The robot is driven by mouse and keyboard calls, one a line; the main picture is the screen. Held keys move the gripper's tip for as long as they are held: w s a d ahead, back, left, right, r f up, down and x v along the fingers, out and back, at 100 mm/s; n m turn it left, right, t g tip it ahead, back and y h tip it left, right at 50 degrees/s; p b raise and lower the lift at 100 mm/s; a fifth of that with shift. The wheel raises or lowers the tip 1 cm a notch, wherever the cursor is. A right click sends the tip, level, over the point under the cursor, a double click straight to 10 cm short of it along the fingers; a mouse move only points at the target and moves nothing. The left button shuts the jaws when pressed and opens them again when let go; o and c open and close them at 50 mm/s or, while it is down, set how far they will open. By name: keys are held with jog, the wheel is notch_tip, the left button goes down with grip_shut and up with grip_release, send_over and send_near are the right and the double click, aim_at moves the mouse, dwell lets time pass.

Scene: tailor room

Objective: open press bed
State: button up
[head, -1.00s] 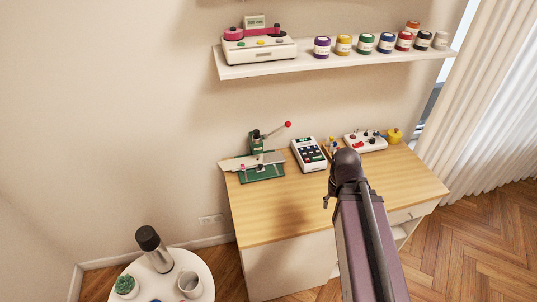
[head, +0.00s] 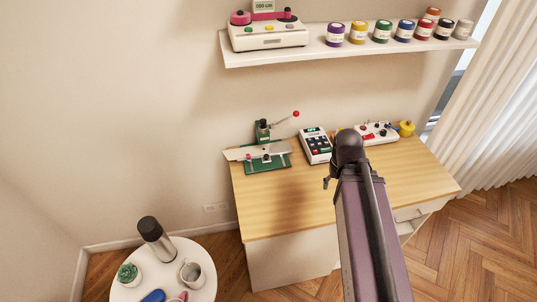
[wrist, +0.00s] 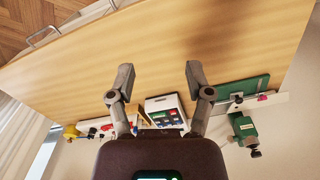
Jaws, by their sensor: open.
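I cannot tell which part is the bed. The green base also shows in the wrist view (wrist: 246,88), right of my fingers. My gripper (wrist: 160,73) is open and empty over the desk, apart from the press. In the head view my arm hides most of it.
A keypad device (head: 316,146), a control box with knobs (head: 377,133) and a yellow item (head: 406,128) stand along the desk's back. A shelf (head: 330,50) with jars hangs above. A round white table (head: 200,252) stands lower left. The desk's (head: 285,205) front is clear.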

jog(key=w+a+f+n+t+y+b, duration=0.1)
jog(key=w+a+n, duration=0.25)
jog(key=w, duration=0.25)
jog(key=w+a+f+n+y+b, duration=0.1)
jog(key=w+a+n, duration=0.1)
jog(key=w+a, duration=0.3)
jog(key=n+t+y+b, duration=0.1)
jog(key=n+y+b, duration=0.1)
jog(key=n, duration=0.5)
send_near(267, 156)
jog(key=w+v, duration=0.1)
jog(key=v, duration=0.4)
jog(key=shift+s+a, duration=0.15)
jog(key=shift+s, duration=0.3)
jog(key=shift+f, duration=0.2)
jog(key=b+x, duration=1.2)
jog(key=x, duration=0.1)
jog(key=shift+w+a+f+b, duration=0.1)
jog(key=shift+a+f+b, duration=0.1)
jog(key=shift+b, duration=0.1)
jog(key=shift+d, duration=0.1)
